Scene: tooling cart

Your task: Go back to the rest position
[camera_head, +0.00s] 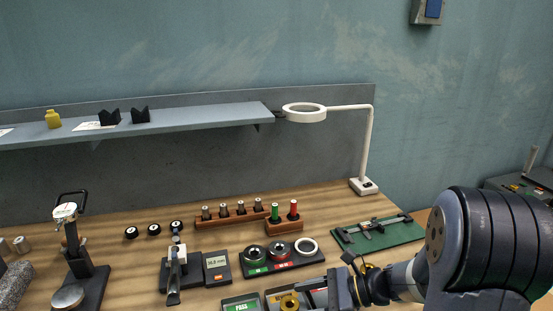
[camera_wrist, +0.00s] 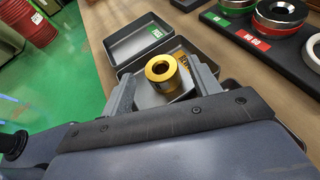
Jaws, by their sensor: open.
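My gripper (camera_head: 328,292) is at the lower right of the head view, low over the bench trays. In the wrist view its two grey fingers (camera_wrist: 165,82) are spread apart and open. A brass ring-shaped part (camera_wrist: 162,72) shows between and just beyond the fingertips, sitting in a grey tray (camera_wrist: 122,72). The brass part also shows in the head view (camera_head: 289,303), left of the gripper. A gap shows on the part's left side; on its right I cannot tell whether the finger touches it.
A tray with a green PASS label (camera_head: 240,307) stands beside the brass part's tray. Behind are a black gauge stand (camera_head: 284,262), a digital readout (camera_head: 217,267) and a green mat with a caliper (camera_head: 378,236). A ring lamp (camera_head: 304,113) and shelf (camera_head: 190,121) rise at the back.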

